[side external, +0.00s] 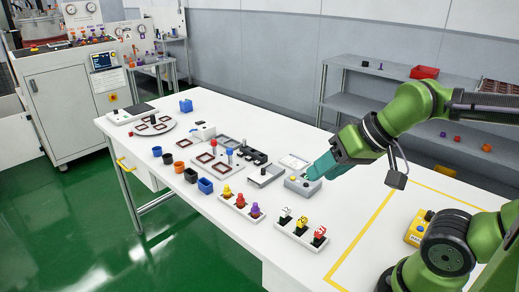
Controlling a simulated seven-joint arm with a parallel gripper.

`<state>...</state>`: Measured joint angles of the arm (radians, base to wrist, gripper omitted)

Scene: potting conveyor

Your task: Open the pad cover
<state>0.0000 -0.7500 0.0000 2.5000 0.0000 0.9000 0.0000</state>
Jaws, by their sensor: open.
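My gripper (309,174), teal at its end, reaches in from the right and points down-left, low over a small grey box (297,186) with buttons on top. It looks open, with nothing seen in it; I cannot tell whether it touches the box. Just left of that box is a low grey unit with a flat plate on top (265,176).
On the white table (225,245) stand a tray of coloured figures (241,206), a tray of lettered pieces (300,232), several small cups (180,167) and square frames (205,158).

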